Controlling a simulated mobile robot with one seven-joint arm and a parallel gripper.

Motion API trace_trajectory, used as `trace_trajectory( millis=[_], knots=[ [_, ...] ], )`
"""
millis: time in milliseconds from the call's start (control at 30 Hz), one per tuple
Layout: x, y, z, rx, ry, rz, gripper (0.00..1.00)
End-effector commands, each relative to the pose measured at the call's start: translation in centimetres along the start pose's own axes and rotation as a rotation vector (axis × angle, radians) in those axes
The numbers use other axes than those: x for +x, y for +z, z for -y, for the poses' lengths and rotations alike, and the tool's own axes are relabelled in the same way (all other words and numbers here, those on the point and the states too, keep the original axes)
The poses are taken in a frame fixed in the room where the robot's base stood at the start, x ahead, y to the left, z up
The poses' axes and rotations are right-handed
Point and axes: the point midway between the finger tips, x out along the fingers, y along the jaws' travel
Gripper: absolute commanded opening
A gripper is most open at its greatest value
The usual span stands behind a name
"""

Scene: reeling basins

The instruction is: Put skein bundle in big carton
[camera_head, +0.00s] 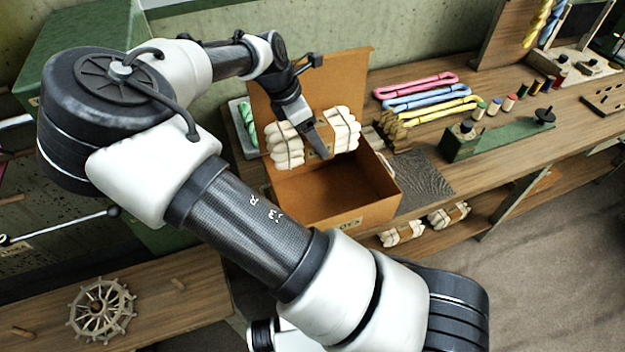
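A big brown carton (351,214) stands open on the bench, its back flap (352,72) raised. The part of its floor that shows is bare. A cream-white skein bundle (343,128), tied at both ends, hangs over the carton's opening in front of the raised flap. My gripper (319,146) points down across the bundle's middle and appears shut on it, hiding part of the middle. The fingertips' far side is hidden.
Pink, blue and yellow skeins (421,85) lie right of the carton, near a green rack (497,137) and several spools. More white bundles (402,234) lie on the lower shelf. A grey tray with green skein (246,124) sits left of the carton.

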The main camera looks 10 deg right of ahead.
Motion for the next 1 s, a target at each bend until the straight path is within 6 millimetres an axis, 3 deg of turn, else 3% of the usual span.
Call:
trace_trajectory(
  millis=[600, 1000],
  knots=[
    [11.2, -4.7, -0.1, 0.0, 0.001, 0.001, 0.3],
    [14.3, -6.0, -0.1, 0.0, 0.001, 0.0, 0.3]
  ],
)
